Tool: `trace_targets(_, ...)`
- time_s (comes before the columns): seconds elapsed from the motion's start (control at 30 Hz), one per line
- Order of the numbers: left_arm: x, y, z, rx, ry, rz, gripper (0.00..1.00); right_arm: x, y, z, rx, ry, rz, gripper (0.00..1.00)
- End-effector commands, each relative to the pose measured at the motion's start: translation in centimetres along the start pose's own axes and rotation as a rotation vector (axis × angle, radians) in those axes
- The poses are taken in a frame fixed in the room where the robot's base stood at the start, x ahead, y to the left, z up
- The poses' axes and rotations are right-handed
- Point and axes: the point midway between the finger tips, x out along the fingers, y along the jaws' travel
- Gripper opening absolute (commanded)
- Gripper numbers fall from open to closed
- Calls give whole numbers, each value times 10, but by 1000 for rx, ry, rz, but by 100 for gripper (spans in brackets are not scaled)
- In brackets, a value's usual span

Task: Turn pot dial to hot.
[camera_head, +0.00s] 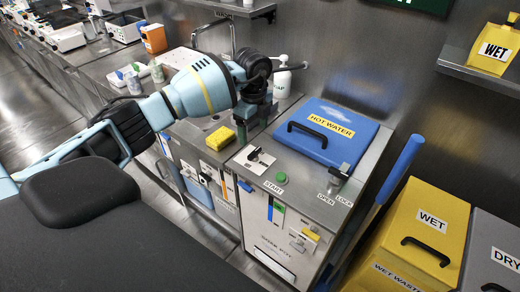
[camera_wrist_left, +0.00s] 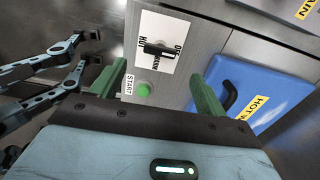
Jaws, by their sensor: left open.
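The pot dial (camera_head: 255,158) is a dark knob on a white plate on top of the hot water unit. It also shows in the left wrist view (camera_wrist_left: 158,50), with HOT to its left, OFF to its right and a middle label partly covered. Its bar lies roughly across the plate there; I cannot tell which end is the pointer. My left gripper (camera_head: 256,118) is open and empty, above and behind the dial in the head view. In the left wrist view my left gripper (camera_wrist_left: 157,74) has its green fingers apart, with the dial beyond the gap.
The green START button (camera_head: 273,187) sits near the dial. The blue HOT WATER lid (camera_head: 325,130) with a black handle is beside it. An OPEN/LOCK latch (camera_head: 338,178) is at the right. A yellow sponge (camera_head: 219,138) lies to the left. A yellow WET bin (camera_head: 425,225) stands at right.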

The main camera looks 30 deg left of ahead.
Motion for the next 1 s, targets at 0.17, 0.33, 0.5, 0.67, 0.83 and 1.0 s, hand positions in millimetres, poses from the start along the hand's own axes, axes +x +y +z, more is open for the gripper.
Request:
trace_targets(0.17, 11, 0, -1, 2, 2, 2, 75, 1, 0, -1, -1, 2, 0, 75)
trace_targets(0.33, 37, 1, -2, 2, 4, 3, 75, 2, 0, 1, -1, -1, -1, 75)
trace_targets(0.5, 61, 0, -2, 4, 5, 2, 75, 3, 0, 4, -1, -6, -1, 75)
trace_targets(0.67, 74, 0, -2, 4, 4, 0, 75, 3, 0, 6, -1, -10, -1, 75)
trace_targets(0.83, 79, 0, -2, 4, 4, -1, 75, 3, 0, 7, 0, -10, -1, 75)
trace_targets(1.0, 78, 0, -2, 4, 5, -1, 75, 3, 0, 7, 0, -11, -1, 75)
